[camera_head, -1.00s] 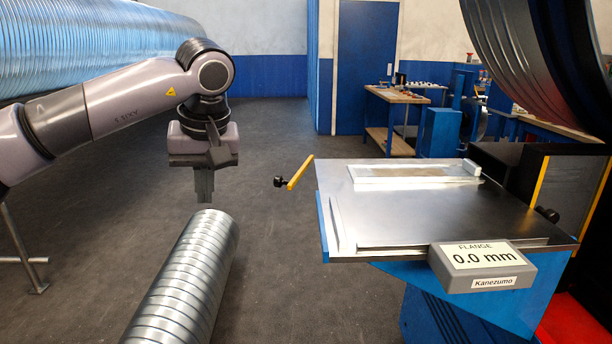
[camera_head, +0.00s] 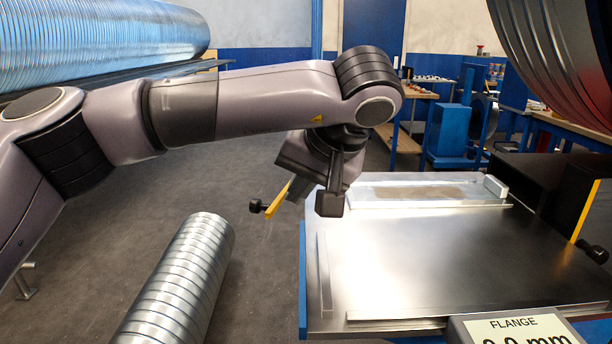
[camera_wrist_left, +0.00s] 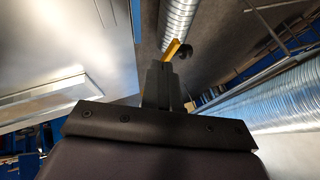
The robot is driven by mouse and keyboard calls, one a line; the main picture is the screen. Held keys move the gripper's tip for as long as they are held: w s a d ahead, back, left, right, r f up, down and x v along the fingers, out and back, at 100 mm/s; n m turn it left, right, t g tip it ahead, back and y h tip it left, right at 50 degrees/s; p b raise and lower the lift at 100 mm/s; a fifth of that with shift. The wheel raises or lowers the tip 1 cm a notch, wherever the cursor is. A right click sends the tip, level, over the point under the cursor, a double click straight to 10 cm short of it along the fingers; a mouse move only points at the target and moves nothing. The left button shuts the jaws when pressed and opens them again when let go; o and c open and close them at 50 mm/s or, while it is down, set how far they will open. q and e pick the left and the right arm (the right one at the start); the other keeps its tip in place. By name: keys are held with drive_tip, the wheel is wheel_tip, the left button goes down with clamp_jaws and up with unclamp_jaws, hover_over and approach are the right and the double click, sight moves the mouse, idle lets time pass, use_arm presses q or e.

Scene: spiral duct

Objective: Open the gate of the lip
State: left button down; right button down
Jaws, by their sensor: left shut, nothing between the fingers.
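A yellow lever (camera_head: 277,201) with a black knob (camera_head: 257,206) sticks out at the far left corner of the steel-topped machine table (camera_head: 420,260). My left gripper (camera_head: 300,191) is shut and empty. It points down beside the lever and covers part of it in the head view. In the left wrist view the shut fingers (camera_wrist_left: 160,68) are close to the yellow lever (camera_wrist_left: 171,48), with the knob (camera_wrist_left: 184,52) just right of them. I cannot tell whether they touch. No gate is clearly identifiable. My right gripper is not in view.
A ribbed metal duct (camera_head: 180,285) lies left of the table, with dark floor around it. A flange display (camera_head: 515,330) is cut off at the bottom edge. A large curved duct (camera_head: 560,60) hangs at upper right. Workbenches stand behind.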

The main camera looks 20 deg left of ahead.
use_arm(q)
drive_tip(key=x, duration=0.5)
drive_tip(key=shift+w+f, duration=0.1)
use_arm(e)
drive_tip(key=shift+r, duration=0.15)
use_arm(q)
drive_tip(key=shift+a, duration=0.15)
